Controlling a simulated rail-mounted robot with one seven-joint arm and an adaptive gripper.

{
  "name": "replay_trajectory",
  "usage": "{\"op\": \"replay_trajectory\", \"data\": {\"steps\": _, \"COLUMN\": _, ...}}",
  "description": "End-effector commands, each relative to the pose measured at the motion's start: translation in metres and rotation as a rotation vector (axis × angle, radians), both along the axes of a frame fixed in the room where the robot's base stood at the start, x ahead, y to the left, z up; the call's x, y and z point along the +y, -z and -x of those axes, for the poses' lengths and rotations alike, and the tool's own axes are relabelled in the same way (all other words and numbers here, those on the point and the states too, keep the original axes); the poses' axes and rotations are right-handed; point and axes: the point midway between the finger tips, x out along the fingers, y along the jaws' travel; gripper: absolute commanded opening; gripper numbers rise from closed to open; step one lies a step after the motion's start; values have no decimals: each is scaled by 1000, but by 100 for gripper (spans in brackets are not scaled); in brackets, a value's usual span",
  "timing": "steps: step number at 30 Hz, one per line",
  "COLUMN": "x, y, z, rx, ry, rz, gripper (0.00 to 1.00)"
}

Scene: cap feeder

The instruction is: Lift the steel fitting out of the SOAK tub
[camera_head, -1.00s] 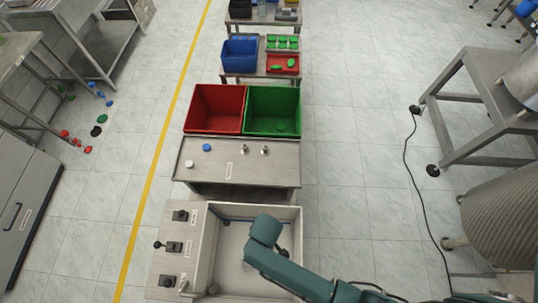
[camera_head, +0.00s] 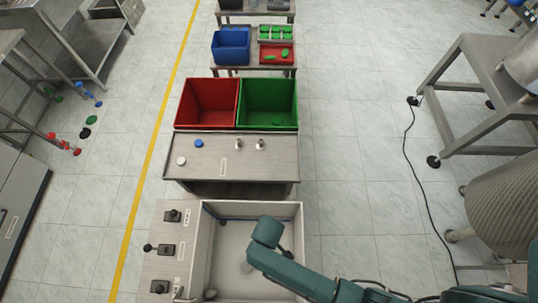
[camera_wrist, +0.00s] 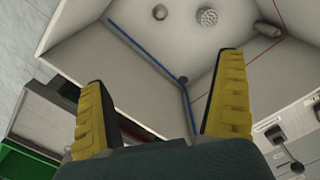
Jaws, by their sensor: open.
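The pale tub (camera_head: 300,215) stands at the bottom of the head view, with my arm reaching over it. The wrist view shows its inside wall (camera_wrist: 130,85) and floor. A grey lump (camera_head: 210,294) shows at the tub's near left in the head view. I cannot tell which is the steel fitting. My gripper (camera_wrist: 161,72) is open and empty above the tub, its yellow fingers apart; my arm hides part of the tub.
A perforated round drain (camera_wrist: 207,17) is in the tub floor. A panel with several black levers (camera_head: 168,248) adjoins the tub's left side. Beyond is a steel table (camera_head: 232,165) with small parts, then a red bin (camera_head: 208,103) and a green bin (camera_head: 268,103).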

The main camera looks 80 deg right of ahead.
Motion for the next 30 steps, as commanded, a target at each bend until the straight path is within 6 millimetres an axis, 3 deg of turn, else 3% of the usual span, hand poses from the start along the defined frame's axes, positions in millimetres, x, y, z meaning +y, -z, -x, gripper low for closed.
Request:
{"op": "replay_trajectory", "data": {"steps": 1, "x": 0, "y": 0, "z": 0, "rx": 0, "ry": 0, "rz": 0, "gripper": 92}}
{"op": "replay_trajectory", "data": {"steps": 6, "x": 0, "y": 0, "z": 0, "rx": 0, "ry": 0, "rz": 0, "gripper": 60}}
{"op": "replay_trajectory", "data": {"steps": 14, "x": 0, "y": 0, "z": 0, "rx": -1, "ry": -2, "rz": 0, "gripper": 60}}
{"op": "replay_trajectory", "data": {"steps": 17, "x": -3, "y": 3, "z": -11, "rx": -52, "ry": -23, "rz": 18, "gripper": 60}}
{"op": "replay_trajectory", "data": {"steps": 18, "x": -5, "y": 12, "z": -16, "rx": -84, "ry": -40, "rz": 29, "gripper": 60}}
{"op": "replay_trajectory", "data": {"steps": 19, "x": -4, "y": 34, "z": -16, "rx": -104, "ry": -55, "rz": 35, "gripper": 60}}
{"op": "replay_trajectory", "data": {"steps": 21, "x": -1, "y": 101, "z": -12, "rx": -136, "ry": -89, "rz": 48, "gripper": 60}}
{"op": "replay_trajectory", "data": {"steps": 24, "x": 4, "y": 165, "z": -3, "rx": -148, "ry": -117, "rz": 53, "gripper": 60}}
{"op": "replay_trajectory", "data": {"steps": 27, "x": 10, "y": 207, "z": 9, "rx": -128, "ry": -126, "rz": 45, "gripper": 60}}
{"op": "replay_trajectory", "data": {"steps": 30, "x": 12, "y": 223, "z": 14, "rx": -117, "ry": -130, "rz": 41, "gripper": 60}}
